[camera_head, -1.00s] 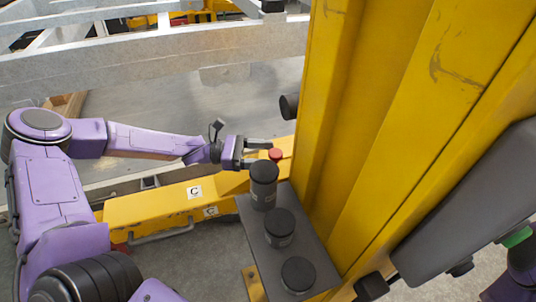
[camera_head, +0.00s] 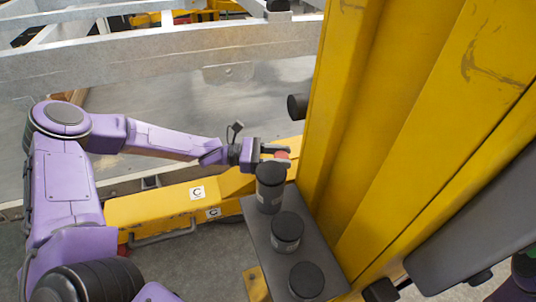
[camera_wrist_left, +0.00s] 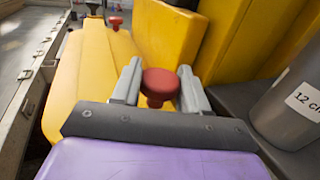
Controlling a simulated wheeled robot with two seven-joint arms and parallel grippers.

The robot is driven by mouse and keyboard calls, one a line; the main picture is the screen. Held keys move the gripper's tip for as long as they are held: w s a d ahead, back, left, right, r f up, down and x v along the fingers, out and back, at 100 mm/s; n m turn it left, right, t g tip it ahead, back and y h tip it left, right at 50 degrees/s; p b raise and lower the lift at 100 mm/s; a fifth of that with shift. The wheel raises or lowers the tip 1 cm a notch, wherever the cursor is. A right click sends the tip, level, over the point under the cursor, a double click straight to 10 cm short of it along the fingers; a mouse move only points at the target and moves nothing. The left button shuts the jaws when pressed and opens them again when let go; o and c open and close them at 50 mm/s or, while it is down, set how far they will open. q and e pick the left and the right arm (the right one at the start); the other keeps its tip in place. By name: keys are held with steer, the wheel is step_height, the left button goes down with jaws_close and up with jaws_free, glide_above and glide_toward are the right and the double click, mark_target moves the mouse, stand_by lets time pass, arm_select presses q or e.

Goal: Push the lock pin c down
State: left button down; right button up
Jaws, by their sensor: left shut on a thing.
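The lock pin c is a red round knob (camera_wrist_left: 160,83) on the yellow beam marked C (camera_head: 150,207). In the left wrist view the knob sits between the two grey fingers of my left gripper (camera_wrist_left: 158,88), which is shut on it. In the head view the red knob (camera_head: 282,155) shows just at the fingertips of my left gripper (camera_head: 277,156), partly hidden by them. The pin's shaft below the knob is mostly hidden. My right gripper is not in view.
A tall yellow column (camera_head: 390,130) stands right of the pin. A dark shelf (camera_head: 262,238) with several black cylinders, one of them (camera_head: 270,188) close to my left gripper, stands in front. Another red knob (camera_wrist_left: 116,21) is farther along the beam. Grey trailer rails (camera_head: 150,60) run behind.

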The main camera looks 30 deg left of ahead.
arm_select(q)
step_height(320, 180, down, 3)
steer(key=shift+s+d+f+b, duration=0.1)
steer(key=shift+d+b, duration=0.05)
steer(key=shift+b, duration=0.75)
steer(key=shift+s+r, duration=0.1)
steer(key=shift+r, duration=0.1)
steer(key=c, duration=0.6)
jaws_free()
steer(key=shift+c, duration=0.2)
steer(key=shift+d+r, duration=0.25)
steer(key=shift+d, duration=0.05)
steer(key=shift+a, duration=0.15)
steer(key=p+v, duration=0.1)
steer(key=v, duration=0.2)
steer(key=p+v, duration=0.2)
steer(key=v, duration=0.2)
steer(key=p+v, duration=0.1)
steer(key=v, duration=0.2)
steer(key=shift+s+a+r, duration=0.2)
steer(key=shift+s+r, duration=0.2)
steer(key=shift+s, duration=0.05)
steer(key=shift+s+f, duration=0.1)
steer(key=shift+s, duration=0.05)
steer(key=shift+d+f, duration=0.1)
steer(key=shift+d, duration=0.05)
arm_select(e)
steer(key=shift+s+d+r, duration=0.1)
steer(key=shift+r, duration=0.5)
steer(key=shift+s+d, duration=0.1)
